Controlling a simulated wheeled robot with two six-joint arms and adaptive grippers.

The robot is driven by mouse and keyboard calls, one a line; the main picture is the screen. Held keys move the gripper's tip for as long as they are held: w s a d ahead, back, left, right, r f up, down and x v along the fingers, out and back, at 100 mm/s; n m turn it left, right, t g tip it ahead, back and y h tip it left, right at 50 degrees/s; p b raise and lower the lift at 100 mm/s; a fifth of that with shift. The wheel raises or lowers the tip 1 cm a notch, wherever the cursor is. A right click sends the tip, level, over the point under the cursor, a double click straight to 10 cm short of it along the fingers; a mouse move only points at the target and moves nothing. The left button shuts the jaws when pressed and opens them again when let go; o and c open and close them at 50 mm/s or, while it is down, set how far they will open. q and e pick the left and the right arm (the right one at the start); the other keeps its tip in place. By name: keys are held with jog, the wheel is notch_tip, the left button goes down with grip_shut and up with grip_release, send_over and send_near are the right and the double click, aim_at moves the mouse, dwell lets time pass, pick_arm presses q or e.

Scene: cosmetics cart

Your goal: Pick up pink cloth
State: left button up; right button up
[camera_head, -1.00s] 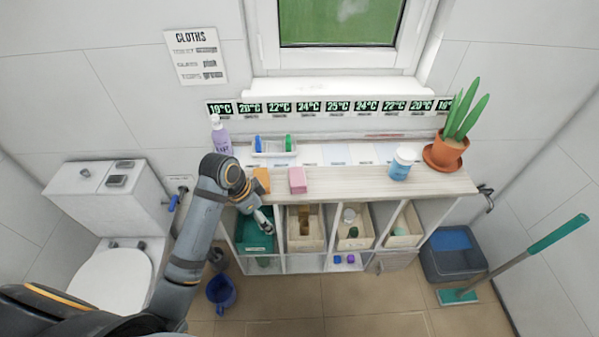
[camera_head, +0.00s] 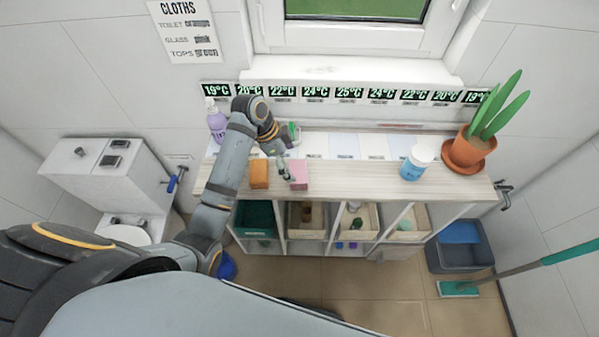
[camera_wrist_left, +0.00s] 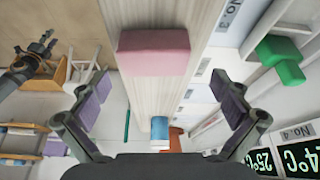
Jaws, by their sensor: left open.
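The pink cloth (camera_head: 299,175), a folded block, lies on the wooden shelf top (camera_head: 350,178), right of the orange cloth (camera_head: 259,174). My left gripper (camera_head: 284,166) is open at the pink cloth's left and back side and partly overlaps it in the head view. In the left wrist view the pink cloth (camera_wrist_left: 153,52) lies ahead of the open, empty fingers (camera_wrist_left: 158,100), roughly centred between them and apart from them. A dark gripper, which looks like my right one (camera_wrist_left: 35,62), shows small at the left of the wrist view; its fingers are too small to judge.
A purple bottle (camera_head: 216,122) stands behind my left arm. A green item (camera_wrist_left: 280,58) is near the wrist view's right edge. The shelf middle is clear.

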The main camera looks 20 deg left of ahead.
aim_at(299, 171)
pick_arm(q)
jog(key=shift+s+d+f+p, duration=0.15)
jog(key=shift+d+f+p, duration=0.6)
jog(key=shift+f, duration=0.05)
jog(key=x, duration=0.2)
jog(key=shift+d+f, duration=0.2)
jog(key=shift+f, duration=0.2)
jog(key=shift+a, duration=0.1)
jog(key=c, duration=1)
pick_arm(e)
jog(key=shift+w+d+r, duration=0.1)
jog(key=shift+w+r, duration=0.1)
jog(key=shift+r, duration=0.3)
jog(key=shift+w+r, duration=0.15)
jog(key=shift+r, duration=0.3)
